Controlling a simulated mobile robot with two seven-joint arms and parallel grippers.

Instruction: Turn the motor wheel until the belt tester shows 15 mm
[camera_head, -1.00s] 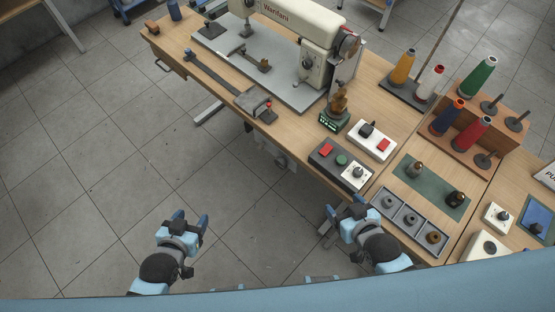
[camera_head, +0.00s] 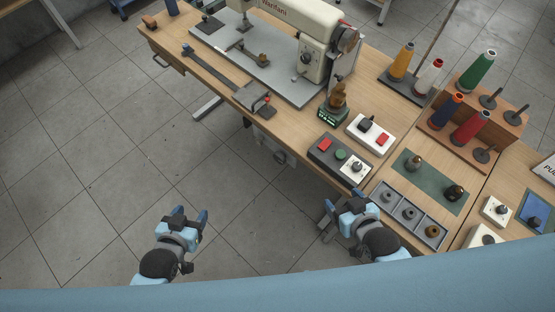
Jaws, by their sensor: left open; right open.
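A small device with a green lit display (camera_head: 333,115) stands near the table's front edge; its reading is too small to make out, and I cannot tell if it is the belt tester. A grey housing (camera_head: 274,149) shows partly below the table's front edge; it may be the motor, and most of it is hidden by the tabletop. The sewing machine (camera_head: 305,38) has a handwheel (camera_head: 346,41) at its right end. My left gripper (camera_head: 189,214) is open and empty over the floor. My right gripper (camera_head: 342,200) is open and empty, close to the table's front edge.
Thread cones stand on a wooden rack (camera_head: 494,125) at right. The floor at left is clear.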

